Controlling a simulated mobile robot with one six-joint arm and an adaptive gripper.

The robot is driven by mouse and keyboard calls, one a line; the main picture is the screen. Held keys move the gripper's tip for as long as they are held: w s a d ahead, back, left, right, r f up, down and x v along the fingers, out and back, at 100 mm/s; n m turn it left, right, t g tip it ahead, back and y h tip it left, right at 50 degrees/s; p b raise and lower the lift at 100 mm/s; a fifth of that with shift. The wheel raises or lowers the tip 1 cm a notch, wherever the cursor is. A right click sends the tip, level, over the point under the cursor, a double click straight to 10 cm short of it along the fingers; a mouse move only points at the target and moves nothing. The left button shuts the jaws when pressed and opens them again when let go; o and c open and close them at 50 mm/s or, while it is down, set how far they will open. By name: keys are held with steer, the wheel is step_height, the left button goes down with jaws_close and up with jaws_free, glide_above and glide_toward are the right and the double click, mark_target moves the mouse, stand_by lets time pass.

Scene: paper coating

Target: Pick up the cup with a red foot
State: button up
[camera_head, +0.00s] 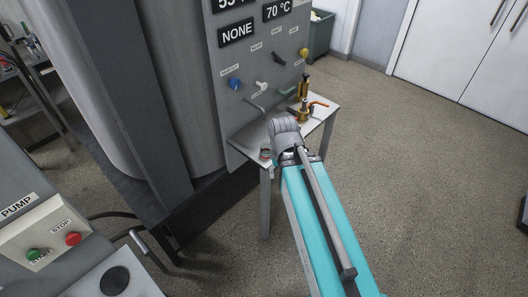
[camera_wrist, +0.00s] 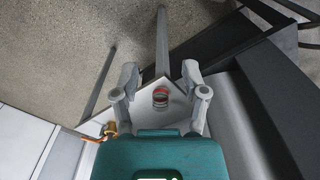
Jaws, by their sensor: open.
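The small cup (camera_head: 265,153) with a red part stands near the front left corner of the small grey table (camera_head: 243,143) in the head view. In the wrist view the cup (camera_wrist: 160,97) shows as a clear rim with red on it, between my gripper's two fingers. My gripper (camera_wrist: 160,77) is open, with its fingers spread to both sides of the cup in the picture and no visible contact. The height gap between fingers and cup is hard to judge. In the head view my arm hides the fingers.
Brass valve fittings (camera_head: 304,104) with an orange handle stand on the table's far part. A grey panel (camera_head: 262,75) with coloured knobs rises beside the table, next to a large grey cylinder. A pump box (camera_head: 50,233) is at lower left. Open floor lies right.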

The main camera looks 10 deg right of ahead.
steer(key=o, duration=0.4)
steer(key=shift+w+f, duration=0.1)
steer(key=shift+f, duration=0.05)
steer(key=shift+o, duration=0.9)
steer(key=shift+w+f+b, duration=0.1)
steer(key=shift+f+b, duration=0.2)
steer(key=shift+b, duration=0.1)
steer(key=w+f+n+t+y+b, duration=0.3)
steer(key=w+f+n+y+b, duration=0.3)
steer(key=w+f+y+b, duration=1)
steer(key=w+d+f+n+t+b, duration=0.1)
steer(key=w+d+n+t+b, duration=0.1)
steer(key=d+b, duration=0.4)
steer(key=w+d+f+n+t+h+b, duration=0.1)
steer(key=d+t+b, duration=0.4)
steer(key=b, duration=1)
steer(key=shift+w+d+n, duration=0.5)
steer(key=shift+d+n, duration=0.3)
steer(key=shift+n, duration=0.2)
steer(key=shift+w+a+f, duration=0.1)
